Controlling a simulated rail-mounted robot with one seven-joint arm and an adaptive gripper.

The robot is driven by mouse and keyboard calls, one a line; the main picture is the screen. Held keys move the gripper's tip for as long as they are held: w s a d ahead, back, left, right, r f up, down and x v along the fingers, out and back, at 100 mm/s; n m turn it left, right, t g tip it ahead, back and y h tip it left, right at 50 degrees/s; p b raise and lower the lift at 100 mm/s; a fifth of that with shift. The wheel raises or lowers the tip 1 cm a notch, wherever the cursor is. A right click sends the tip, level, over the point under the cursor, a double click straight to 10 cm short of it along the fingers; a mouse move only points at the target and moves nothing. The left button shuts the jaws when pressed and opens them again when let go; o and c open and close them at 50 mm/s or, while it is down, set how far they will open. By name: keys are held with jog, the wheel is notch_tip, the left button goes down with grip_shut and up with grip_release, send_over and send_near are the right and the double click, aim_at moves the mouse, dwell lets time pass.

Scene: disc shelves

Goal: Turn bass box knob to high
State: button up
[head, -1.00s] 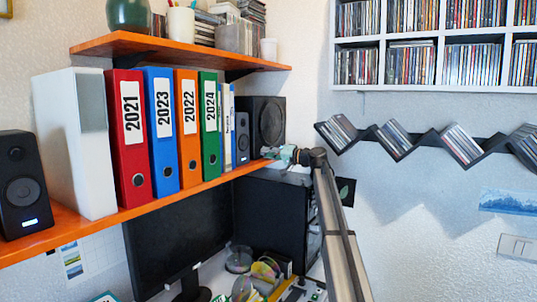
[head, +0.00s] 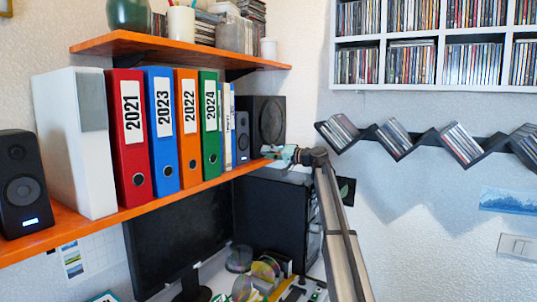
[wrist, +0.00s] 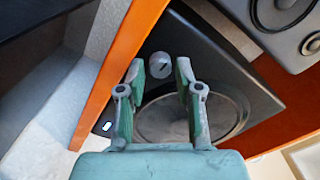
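The bass box (head: 262,125) is a black speaker cabinet at the far right end of the orange shelf in the head view. In the wrist view the bass box (wrist: 240,88) fills the middle, with a large round cone partly behind the fingers. Its small grey knob (wrist: 160,65) carries a dark pointer mark. My gripper (wrist: 160,70) is open, with one teal finger on each side of the knob. I cannot tell whether the fingers touch it. In the head view my gripper (head: 281,153) is at the shelf end, in front of the bass box; the knob cannot be made out there.
A small speaker (head: 242,137) and coloured binders (head: 187,130) stand left of the bass box. The orange shelf edge (wrist: 117,70) runs close beside my gripper in the wrist view. A computer case (head: 275,215) and monitor (head: 180,240) are below. Zigzag disc racks (head: 395,140) hang at right.

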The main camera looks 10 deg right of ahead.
jog(key=v, duration=1.1)
jog(key=shift+s+d, duration=0.2)
jog(key=shift+s, duration=0.05)
jog(key=shift+o, duration=1.3)
jog(key=s+d+n+p, duration=0.3)
jog(key=d+n, duration=0.1)
jog(key=n, duration=0.6)
jog(key=p+x, duration=0.4)
jog(key=x, duration=1.3)
jog(key=shift+a, duration=0.15)
jog(key=shift+s, duration=0.1)
jog(key=shift+c, duration=0.3)
